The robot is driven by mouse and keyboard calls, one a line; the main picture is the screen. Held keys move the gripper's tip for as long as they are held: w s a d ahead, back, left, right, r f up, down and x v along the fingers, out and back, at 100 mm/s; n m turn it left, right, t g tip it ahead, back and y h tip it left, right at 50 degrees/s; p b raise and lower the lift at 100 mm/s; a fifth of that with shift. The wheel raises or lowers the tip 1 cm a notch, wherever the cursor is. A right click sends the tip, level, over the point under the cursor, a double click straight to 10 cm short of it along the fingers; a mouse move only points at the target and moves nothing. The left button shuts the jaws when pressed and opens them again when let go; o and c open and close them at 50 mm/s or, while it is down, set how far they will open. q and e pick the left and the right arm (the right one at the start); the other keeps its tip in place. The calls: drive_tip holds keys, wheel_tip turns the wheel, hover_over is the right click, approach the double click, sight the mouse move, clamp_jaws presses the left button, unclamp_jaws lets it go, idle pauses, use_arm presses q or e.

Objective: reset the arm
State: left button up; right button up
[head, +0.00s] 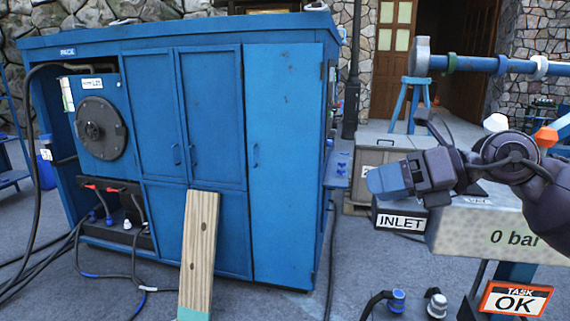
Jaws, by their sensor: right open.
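My right gripper (388,181) comes in from the right on its dark arm, with blue-grey fingertips pointing left. It appears empty and is open. It hangs in front of the grey box with the INLET sign (401,222) and the "0 bar" block (510,236), above and left of the block in the picture. Its distance from them cannot be told. My left gripper is not in view.
A large blue cabinet (285,170) marked PACK fills the left, with a round black reel (100,128) on its side. A wooden plank (199,255) leans before it. A TASK OK sign (515,299) stands at lower right. Black cables (30,270) lie lower left.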

drive_tip(key=s+d+f+n+t+h, duration=0.2)
drive_tip(key=d+f+n+t+h, duration=0.25)
drive_tip(key=f+n, duration=0.5)
drive_tip(key=s+d+f+n+t+h, duration=0.35)
drive_tip(key=f+n+h, duration=0.3)
drive_tip(key=n, duration=0.65)
drive_tip(key=s+d+f+n+t+h, duration=0.25)
drive_tip(key=d+f+n+h, duration=0.2)
drive_tip(key=f+n, duration=0.6)
drive_tip(key=s+f+m+g+y, duration=0.1)
drive_tip(key=s+f+m+g, duration=0.1)
drive_tip(key=s+f+g, duration=0.7)
drive_tip(key=s+f+m+g+y, duration=0.1)
drive_tip(key=s+f+m+g, duration=0.3)
drive_tip(key=s, duration=0.9)
drive_tip(key=w+f+n+t, duration=0.2)
drive_tip(key=w+f+t, duration=0.5)
drive_tip(key=f+t, duration=0.2)
wheel_tip(320, 180, down, 2)
drive_tip(key=shift+w+f, duration=0.15)
drive_tip(key=shift+f, duration=0.05)
